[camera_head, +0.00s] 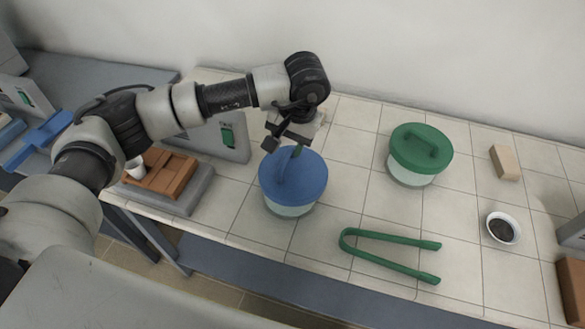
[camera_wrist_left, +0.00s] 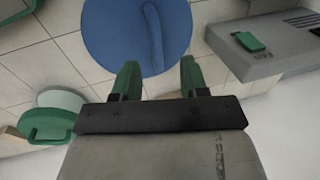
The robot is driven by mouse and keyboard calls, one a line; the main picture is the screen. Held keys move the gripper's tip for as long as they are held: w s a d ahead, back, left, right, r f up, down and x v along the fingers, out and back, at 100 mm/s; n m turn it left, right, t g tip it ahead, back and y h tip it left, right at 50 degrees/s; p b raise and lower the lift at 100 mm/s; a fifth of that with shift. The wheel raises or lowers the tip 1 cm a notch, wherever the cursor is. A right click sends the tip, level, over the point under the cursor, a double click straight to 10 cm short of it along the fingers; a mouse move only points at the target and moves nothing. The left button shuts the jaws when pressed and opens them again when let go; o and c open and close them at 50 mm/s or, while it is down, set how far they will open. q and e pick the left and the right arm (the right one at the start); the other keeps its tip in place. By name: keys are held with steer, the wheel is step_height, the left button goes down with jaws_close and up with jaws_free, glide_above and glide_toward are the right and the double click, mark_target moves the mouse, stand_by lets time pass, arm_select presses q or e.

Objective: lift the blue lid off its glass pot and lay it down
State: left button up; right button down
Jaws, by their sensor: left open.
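The blue lid (camera_head: 306,181) sits on its glass pot (camera_head: 291,210) on the tiled bench. A raised blue handle runs across the lid's top. My left gripper (camera_head: 290,147) is over the far edge of the lid, with its arm coming in from the left. In the left wrist view, the two green fingers (camera_wrist_left: 158,82) are spread apart with nothing between them. The blue lid (camera_wrist_left: 112,32) lies just beyond the fingertips there, and its handle (camera_wrist_left: 155,40) lines up roughly with the gap. My right gripper is not in view.
A pot with a green lid (camera_head: 408,146) stands to the right. Green tongs (camera_head: 385,262) lie in front. A small bowl of dark material (camera_head: 502,229) and a beige block (camera_head: 505,162) are at right. A brown rack (camera_head: 160,175) stands left. Bare tiles lie between the pots.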

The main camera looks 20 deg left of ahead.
mark_target(286, 159)
arm_select(q)
steer(key=shift+x, duration=0.8)
steer(key=x, duration=0.1)
steer(key=p+x, duration=0.2)
steer(key=x, duration=0.1)
steer(key=shift+d+f, duration=0.15)
steer(key=shift+d, duration=0.1)
steer(key=shift+a+f, duration=0.1)
steer(key=shift+f, duration=0.4)
jaws_close()
